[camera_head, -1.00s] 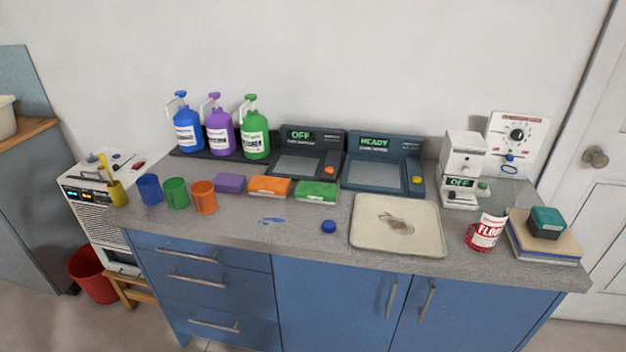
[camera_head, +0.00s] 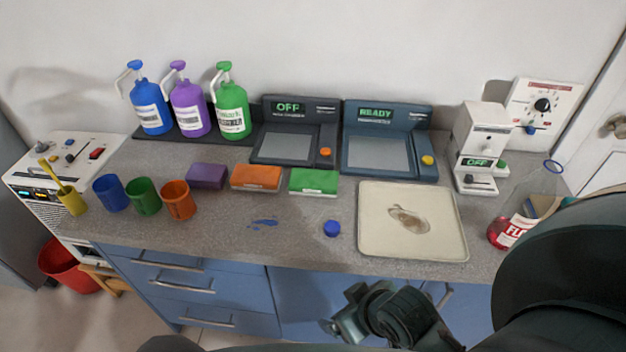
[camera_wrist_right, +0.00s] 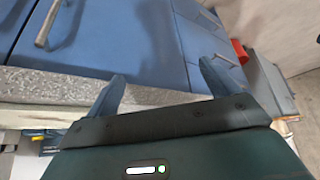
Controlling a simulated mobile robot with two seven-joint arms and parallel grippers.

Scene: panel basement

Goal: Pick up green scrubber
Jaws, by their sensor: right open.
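The green scrubber (camera_head: 314,181) is a flat green block on the grey counter, at the right end of a row with an orange block (camera_head: 256,177) and a purple block (camera_head: 206,176). My right gripper (camera_head: 345,314) is in front of the counter, near the blue cabinet doors, well apart from the scrubber. In the right wrist view its two fingers (camera_wrist_right: 160,82) are spread with nothing between them. The scrubber does not show in that view. My left gripper is not in view.
A blue cap (camera_head: 332,228) lies in front of the scrubber. A cream tray (camera_head: 450,243) is to its right, and two scale-like devices (camera_head: 375,153) stand behind. Blue, green and orange cups (camera_head: 178,200) stand to the left.

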